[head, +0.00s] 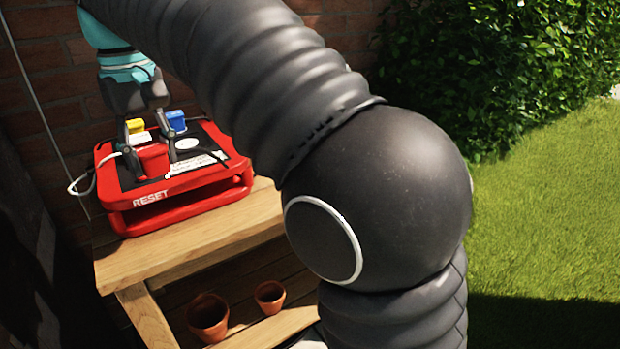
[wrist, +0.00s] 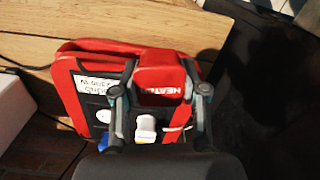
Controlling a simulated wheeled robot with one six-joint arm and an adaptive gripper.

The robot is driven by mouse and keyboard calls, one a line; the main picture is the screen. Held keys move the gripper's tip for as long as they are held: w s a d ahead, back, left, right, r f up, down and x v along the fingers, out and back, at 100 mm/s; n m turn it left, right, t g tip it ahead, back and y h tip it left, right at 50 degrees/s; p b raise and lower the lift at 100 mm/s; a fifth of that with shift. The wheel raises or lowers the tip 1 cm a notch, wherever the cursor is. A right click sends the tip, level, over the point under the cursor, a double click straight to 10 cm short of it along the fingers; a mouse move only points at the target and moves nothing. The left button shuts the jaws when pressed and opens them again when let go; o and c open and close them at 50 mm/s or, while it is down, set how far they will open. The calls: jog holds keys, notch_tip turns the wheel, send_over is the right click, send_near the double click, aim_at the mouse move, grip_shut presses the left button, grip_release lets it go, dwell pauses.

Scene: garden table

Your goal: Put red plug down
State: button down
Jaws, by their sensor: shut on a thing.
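The red plug (head: 153,159) is between the fingers of my gripper (head: 149,143) at the front part of the red board in the head view. In the wrist view the red plug (wrist: 161,78), lettered "HEATER", sits between the two fingertips of my gripper (wrist: 160,92). My gripper is shut on it. The red board (head: 225,135) has a black top, white labels and the word RESET on its front edge. I cannot tell whether the plug touches the board.
The board rests on a wooden table (head: 190,252) against a brick wall. Two clay pots (head: 208,315) (head: 270,296) stand on the lower shelf. A white cable (head: 78,188) loops at the board's left. Bare wood lies in front of the board.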

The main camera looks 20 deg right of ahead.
jog(key=w+d+f+m+b, duration=0.1)
jog(key=w+d, duration=0.2)
jog(key=d, duration=1.4)
jog(key=w+d+f+m, duration=0.2)
jog(key=w+d, duration=0.1)
jog(key=d, duration=1.4)
jog(key=w+a+f, duration=0.2)
jog(key=a, duration=0.1)
jog(key=w+a+f, duration=0.2)
jog(key=w+a, duration=0.1)
jog(key=w+a+f, duration=0.2)
jog(key=a, duration=0.1)
jog(key=shift+w+a+f+b, duration=0.1)
jog(key=shift+w+f+b, duration=0.1)
jog(key=shift+w+b, duration=0.1)
jog(key=shift+f+b, duration=0.4)
jog(key=shift+f, duration=1.55)
jog(key=shift+f, duration=0.65)
jog(key=c, duration=0.6)
grip_release()
jog(key=shift+r, duration=0.15)
jog(key=shift+r+p, duration=1.3)
jog(key=shift+r, duration=5.2)
